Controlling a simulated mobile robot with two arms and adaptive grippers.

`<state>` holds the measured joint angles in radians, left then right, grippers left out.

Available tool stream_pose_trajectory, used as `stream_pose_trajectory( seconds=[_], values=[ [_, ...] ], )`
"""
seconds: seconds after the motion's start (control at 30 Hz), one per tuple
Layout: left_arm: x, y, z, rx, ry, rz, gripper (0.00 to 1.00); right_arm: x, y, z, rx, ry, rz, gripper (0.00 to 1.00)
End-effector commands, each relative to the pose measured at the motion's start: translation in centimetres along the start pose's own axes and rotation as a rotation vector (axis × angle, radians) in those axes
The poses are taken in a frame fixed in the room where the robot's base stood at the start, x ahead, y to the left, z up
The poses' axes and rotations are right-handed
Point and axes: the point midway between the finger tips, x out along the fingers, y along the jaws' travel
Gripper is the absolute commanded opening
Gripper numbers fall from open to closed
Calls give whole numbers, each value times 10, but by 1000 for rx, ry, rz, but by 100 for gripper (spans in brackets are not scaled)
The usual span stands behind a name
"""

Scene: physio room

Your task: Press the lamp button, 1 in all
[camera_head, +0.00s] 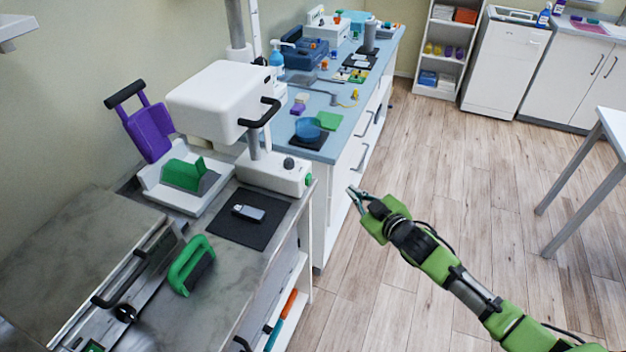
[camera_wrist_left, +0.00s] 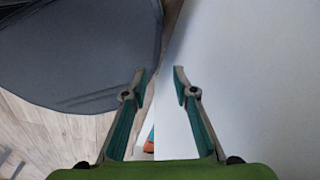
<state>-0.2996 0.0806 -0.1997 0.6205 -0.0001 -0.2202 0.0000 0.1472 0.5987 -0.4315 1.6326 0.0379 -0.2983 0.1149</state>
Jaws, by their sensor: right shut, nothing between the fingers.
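A white lamp-like device stands on the grey counter, with a boxy white head (camera_head: 215,105) on a post and a white base (camera_head: 262,173). A black knob (camera_head: 289,163) sits on top of the base, and a green button (camera_head: 308,180) is on its right end. I cannot tell for certain which one is the lamp button. My right gripper (camera_head: 354,193) is shut and empty, over the floor to the right of the base and apart from it. My left gripper (camera_wrist_left: 161,82) is open and empty in the left wrist view, near a white surface. It is outside the head view.
A dark mat (camera_head: 250,232) with a small grey device (camera_head: 248,212) lies before the base. A green-handled tool (camera_head: 184,268) lies nearby on the counter. A blue-topped bench (camera_head: 345,100) with many items runs behind.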

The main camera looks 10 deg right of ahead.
Motion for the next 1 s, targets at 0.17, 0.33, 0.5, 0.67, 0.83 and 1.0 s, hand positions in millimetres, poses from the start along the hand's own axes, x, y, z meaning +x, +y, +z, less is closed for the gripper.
stream_pose_trajectory(
  seconds=[0.17, 0.33, 0.5, 0.67, 0.83, 1.0],
  values=[
    [0, 0, 0, 0, 0, 0, 26, 1, 0, 0, 1, 0, 0, 0],
    [6, 1, 1, 0, 0, 1, 26, 8, -6, -4, 2, 2, 1, 0],
    [17, 1, 2, 0, 0, 1, 26, 24, -18, -14, 3, 3, 0, 0],
    [28, 2, 3, 0, 0, 1, 26, 40, -30, -26, 2, 2, 0, 0],
    [30, 2, 3, 0, 0, 1, 26, 53, -38, -37, 3, 0, 1, 0],
    [31, 2, 3, 0, -1, 1, 26, 60, -43, -42, 1, -1, 1, 0]
  ],
)
